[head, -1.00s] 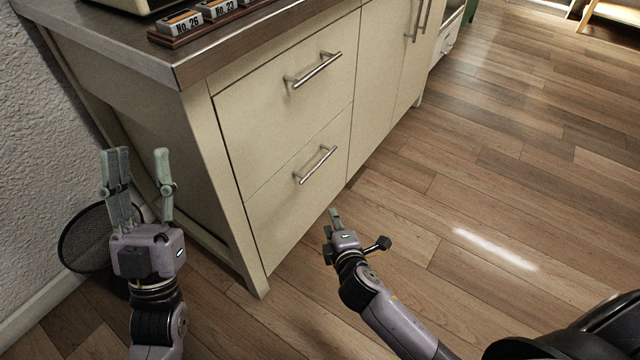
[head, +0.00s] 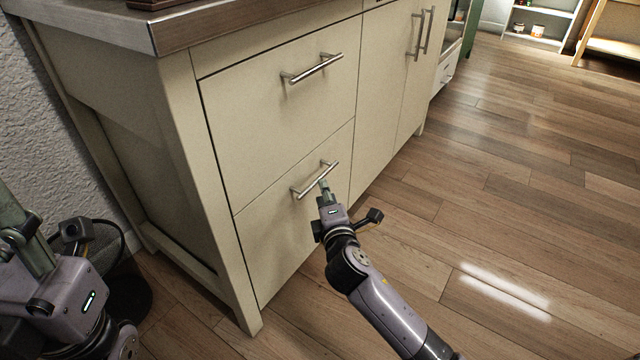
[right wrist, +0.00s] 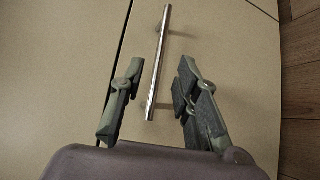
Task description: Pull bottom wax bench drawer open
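The bottom drawer (head: 275,235) of the cream bench is shut, its front flush with the cabinet. Its silver bar handle (head: 308,186) slants across the upper part of the front. My right gripper (head: 323,187) is at the handle in the head view. In the right wrist view the handle (right wrist: 161,55) lies between my right gripper's (right wrist: 153,80) two spread fingers, with a gap on each side, so it is open and not gripping. My left gripper (head: 40,245) is at the left edge, partly cut off; its fingers look apart and hold nothing visible.
The top drawer (head: 275,110) with its own handle (head: 312,68) is shut above. A dark wire bin (head: 128,290) stands beside the bench near my left gripper. The wooden floor (head: 500,220) in front of the bench is clear.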

